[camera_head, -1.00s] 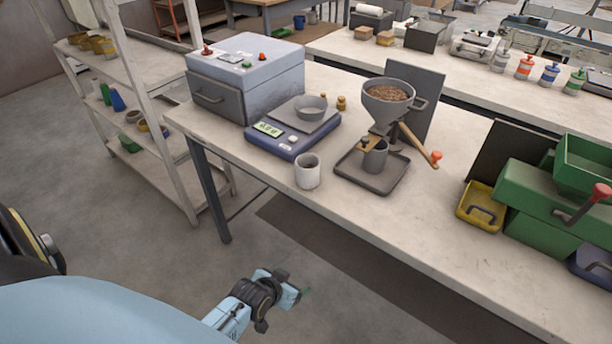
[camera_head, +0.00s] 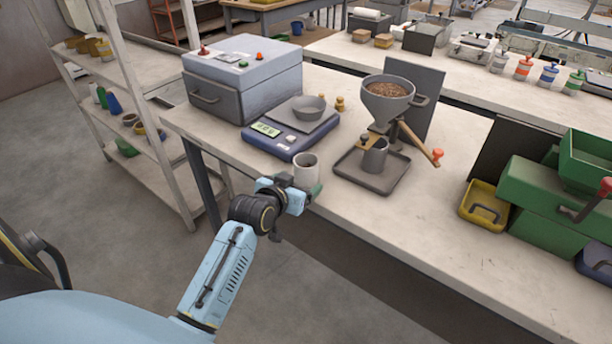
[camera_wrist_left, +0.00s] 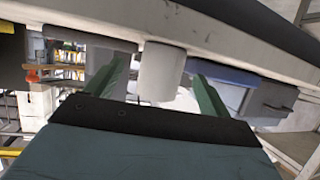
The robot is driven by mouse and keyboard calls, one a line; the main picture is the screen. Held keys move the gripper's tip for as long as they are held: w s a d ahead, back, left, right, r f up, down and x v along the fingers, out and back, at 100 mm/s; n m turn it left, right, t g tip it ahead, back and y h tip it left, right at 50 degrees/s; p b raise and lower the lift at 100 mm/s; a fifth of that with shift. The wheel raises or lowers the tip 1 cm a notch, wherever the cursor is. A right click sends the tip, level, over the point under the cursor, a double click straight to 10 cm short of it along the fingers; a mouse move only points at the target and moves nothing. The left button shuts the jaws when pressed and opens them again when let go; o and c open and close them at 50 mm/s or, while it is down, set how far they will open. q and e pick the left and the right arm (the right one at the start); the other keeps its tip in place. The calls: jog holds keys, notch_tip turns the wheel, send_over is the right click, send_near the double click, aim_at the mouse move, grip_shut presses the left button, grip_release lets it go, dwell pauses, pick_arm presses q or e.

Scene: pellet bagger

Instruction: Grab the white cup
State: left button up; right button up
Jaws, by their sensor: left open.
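The white cup (camera_head: 306,168) stands upright near the front edge of the table, in front of the blue scale. My left gripper (camera_head: 300,190) is at the table's edge, just in front of the cup, and hides its lower part in the head view. In the left wrist view the white cup (camera_wrist_left: 161,72) shows between the two green fingers of my left gripper (camera_wrist_left: 166,85). The fingers are open, with a gap on both sides of the cup. My right gripper is not in view.
The blue scale (camera_head: 282,143) with a grey bowl (camera_head: 308,106) stands behind the cup. A grey tray (camera_head: 371,184) under a pellet funnel (camera_head: 388,100) is close on the right. Bare table lies between.

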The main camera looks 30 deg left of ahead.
aim_at(300, 177)
pick_arm(q)
jog(key=x, duration=0.3)
jog(key=b+x, duration=0.1)
jog(key=shift+w+a+r, duration=0.25)
jog(key=shift+w, duration=0.2)
jog(key=shift+w+f, duration=0.15)
jog(key=shift+w, duration=0.35)
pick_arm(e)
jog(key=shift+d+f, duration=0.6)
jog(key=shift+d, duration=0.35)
pick_arm(q)
jog(key=shift+c, duration=0.4)
jog(key=c, duration=1)
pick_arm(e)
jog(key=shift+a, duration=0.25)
pick_arm(q)
jog(key=shift+c, duration=0.2)
